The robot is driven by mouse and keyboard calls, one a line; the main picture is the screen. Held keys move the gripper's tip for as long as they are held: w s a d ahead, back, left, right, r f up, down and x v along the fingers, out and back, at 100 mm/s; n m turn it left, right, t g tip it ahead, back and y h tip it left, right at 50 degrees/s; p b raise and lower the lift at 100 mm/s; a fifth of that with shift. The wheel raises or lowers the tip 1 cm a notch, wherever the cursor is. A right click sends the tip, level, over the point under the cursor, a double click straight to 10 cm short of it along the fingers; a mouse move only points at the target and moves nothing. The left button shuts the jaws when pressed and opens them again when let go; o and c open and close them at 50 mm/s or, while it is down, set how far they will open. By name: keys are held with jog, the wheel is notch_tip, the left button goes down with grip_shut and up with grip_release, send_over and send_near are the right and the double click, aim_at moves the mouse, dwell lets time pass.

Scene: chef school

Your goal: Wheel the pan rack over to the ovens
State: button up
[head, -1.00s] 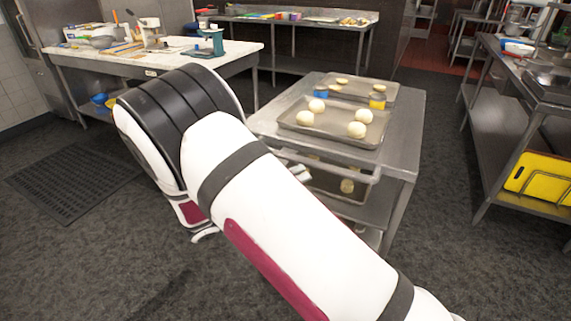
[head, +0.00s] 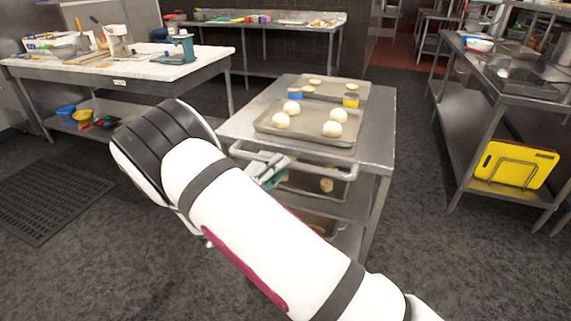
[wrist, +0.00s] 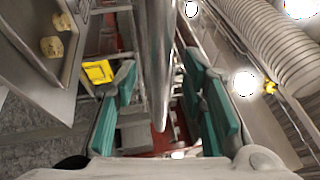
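The pan rack (head: 385,135) is a steel cart with a tray of pale dough balls (head: 325,142) on top and more trays on lower levels. A rail-like handle (head: 325,172) runs along its near side. My gripper (head: 268,170) is at the left part of this handle, partly hidden by my arm. In the wrist view my gripper (wrist: 165,105) is open, with teal pads apart on either side of a metal bar (wrist: 157,60). The pads do not visibly press on the bar. No ovens are recognisable in view.
A white-topped worktable (head: 150,65) stands at the left and a steel table (head: 265,20) at the back. Steel shelving (head: 480,110) with a yellow board (head: 515,165) is at the right. Dark floor (head: 415,200) is clear between rack and shelving. A floor mat (head: 50,195) lies at left.

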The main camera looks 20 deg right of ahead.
jog(key=shift+x, duration=1.5)
grip_shut()
jog(key=shift+s, duration=0.1)
